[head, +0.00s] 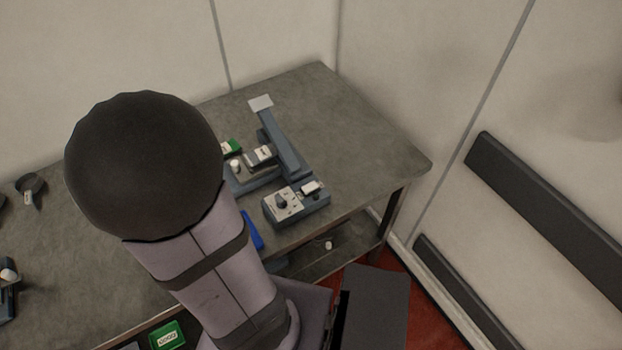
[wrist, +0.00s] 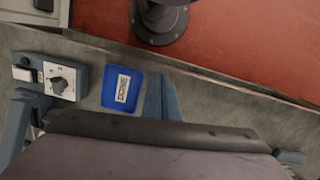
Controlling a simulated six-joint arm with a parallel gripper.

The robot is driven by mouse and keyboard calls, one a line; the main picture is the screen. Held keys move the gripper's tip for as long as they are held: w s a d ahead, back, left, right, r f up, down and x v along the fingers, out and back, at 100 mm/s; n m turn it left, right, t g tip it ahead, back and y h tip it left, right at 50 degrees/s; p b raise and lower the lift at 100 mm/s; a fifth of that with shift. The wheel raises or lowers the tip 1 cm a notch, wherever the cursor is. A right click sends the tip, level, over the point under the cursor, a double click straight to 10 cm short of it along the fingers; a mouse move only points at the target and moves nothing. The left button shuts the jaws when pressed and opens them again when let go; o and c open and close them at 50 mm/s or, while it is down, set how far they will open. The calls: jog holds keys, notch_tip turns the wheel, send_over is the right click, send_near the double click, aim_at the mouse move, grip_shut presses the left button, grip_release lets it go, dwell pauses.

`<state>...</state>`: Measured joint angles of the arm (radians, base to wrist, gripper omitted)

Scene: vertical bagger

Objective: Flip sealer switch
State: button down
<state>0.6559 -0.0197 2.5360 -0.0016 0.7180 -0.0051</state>
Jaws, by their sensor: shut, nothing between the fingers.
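The sealer (head: 286,155) stands on the grey bench, a blue-grey device with a long arm ending in a pale plate. Its control box (head: 297,203) has a pale panel with a dark knob, and a white switch (head: 311,187) sits beside the panel. In the wrist view the box (wrist: 61,78) is at the left, with the white switch (wrist: 22,74) left of the knob. I cannot tell which way the switch is set. My gripper (wrist: 161,78) is shut and empty, to the right of the box and apart from it. My arm hides it in the head view.
A blue tray (wrist: 122,90) labelled DONE lies between the control box and my gripper. A green tray (head: 168,335) is at the lower left. A small white item (head: 328,245) lies on the lower shelf. The bench (head: 365,140) is clear right of the sealer.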

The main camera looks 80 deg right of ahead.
jog(key=s+d+f+m+b, duration=0.1)
jog(key=s+d+m, duration=0.2)
jog(key=d, duration=0.3)
jog(key=s+d+f+m+b, duration=0.1)
jog(key=s+d+m, duration=0.2)
jog(key=d, duration=0.3)
notch_tip(320, 180, up, 10)
jog(key=m+b, duration=0.1)
jog(key=m, duration=1.2)
send_over(314, 185)
jog(key=shift+m+t+h, duration=0.3)
jog(key=shift+t, duration=0.1)
jog(key=shift+f, duration=0.15)
notch_tip(314, 185, down, 14)
jog(key=p, duration=0.3)
jog(key=shift+r+p, duration=0.25)
jog(key=shift+p, duration=0.1)
jog(key=shift+f, duration=0.1)
jog(key=shift+f, duration=0.1)
